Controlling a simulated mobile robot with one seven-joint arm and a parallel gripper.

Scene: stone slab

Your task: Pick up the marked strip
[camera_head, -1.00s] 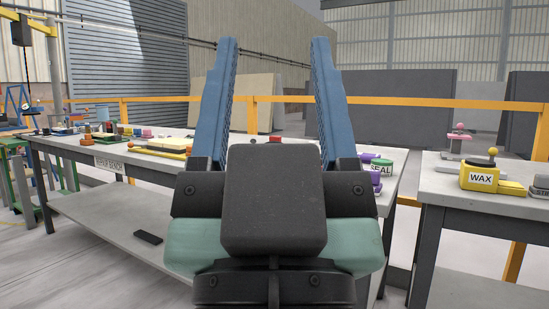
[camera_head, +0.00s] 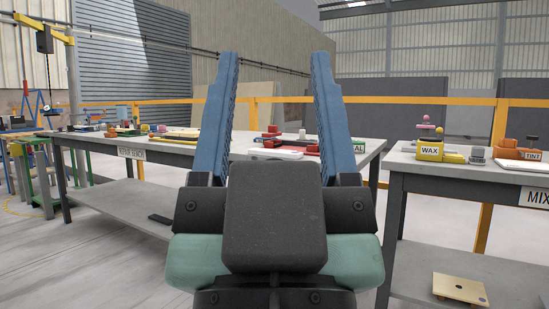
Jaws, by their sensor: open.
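My gripper (camera_head: 272,115) is in the middle of the head view, its two blue fingers upright and wide apart. It is open, with nothing between the fingers. The repair bench (camera_head: 150,154) stands beyond it with several small items on top. I cannot make out which item is the marked strip. A white flat piece (camera_head: 275,154) and red tools (camera_head: 285,144) lie on the bench top behind the gripper body. The gripper hides part of the bench.
A second bench (camera_head: 440,171) at right carries a yellow WAX box (camera_head: 430,151) and an orange TINT holder (camera_head: 525,150). A wooden board (camera_head: 459,289) lies on its lower shelf. An orange rail (camera_head: 480,228) runs behind. The floor at left front is clear.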

